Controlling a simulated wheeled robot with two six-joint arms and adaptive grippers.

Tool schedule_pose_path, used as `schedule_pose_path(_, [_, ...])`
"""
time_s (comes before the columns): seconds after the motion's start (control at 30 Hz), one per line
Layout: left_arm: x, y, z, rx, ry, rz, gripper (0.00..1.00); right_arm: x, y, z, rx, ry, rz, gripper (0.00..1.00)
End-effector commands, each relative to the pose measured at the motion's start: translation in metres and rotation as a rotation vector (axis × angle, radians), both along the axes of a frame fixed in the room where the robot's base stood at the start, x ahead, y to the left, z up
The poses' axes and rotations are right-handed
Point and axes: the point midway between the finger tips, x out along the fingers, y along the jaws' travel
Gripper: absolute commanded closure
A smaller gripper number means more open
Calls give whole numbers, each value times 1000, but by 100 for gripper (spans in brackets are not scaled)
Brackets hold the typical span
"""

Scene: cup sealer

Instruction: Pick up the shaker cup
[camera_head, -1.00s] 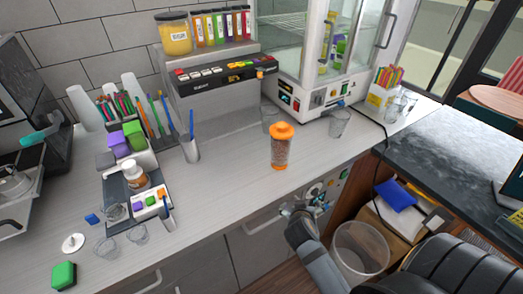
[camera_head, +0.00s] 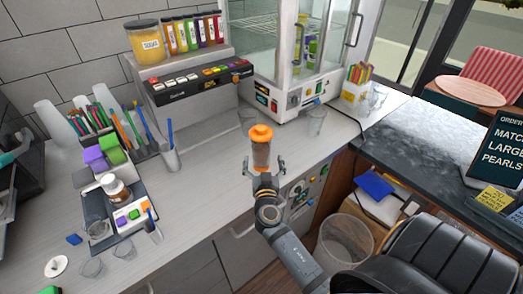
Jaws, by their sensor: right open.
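The shaker cup (camera_head: 261,150) stands upright on the counter. It has an orange lid and a clear body with brown contents. My right gripper (camera_head: 264,164) is open at the cup's near side, with one fingertip to the left and one to the right of its body. The gripper and wrist hide the cup's lower part, and I cannot tell whether the fingers touch it. My left gripper is not in view.
Clear glasses (camera_head: 316,120) stand behind the cup, near the white cabinet (camera_head: 291,95). A waste bin (camera_head: 345,240) is below the counter at right.

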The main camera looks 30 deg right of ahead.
Motion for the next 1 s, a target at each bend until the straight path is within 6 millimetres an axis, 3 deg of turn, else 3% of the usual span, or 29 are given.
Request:
schedule_pose_path(0.1, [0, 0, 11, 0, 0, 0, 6, 14, -8, 3, -1, 1, 0, 7])
schedule_pose_path(0.27, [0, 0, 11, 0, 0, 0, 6, 17, -10, 0, 3, 1, -1, 7])
schedule_pose_path(0.5, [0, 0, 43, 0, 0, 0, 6, 46, -24, 11, -1, 3, -2, 7])
schedule_pose_path(0.63, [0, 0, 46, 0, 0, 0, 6, 60, -33, 6, 0, 1, -2, 7])
schedule_pose_path(0.9, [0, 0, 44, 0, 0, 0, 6, 63, -34, 2, 2, 1, -2, 7])
schedule_pose_path(1.0, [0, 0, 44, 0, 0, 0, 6, 63, -34, 2, 2, 1, -2, 20])
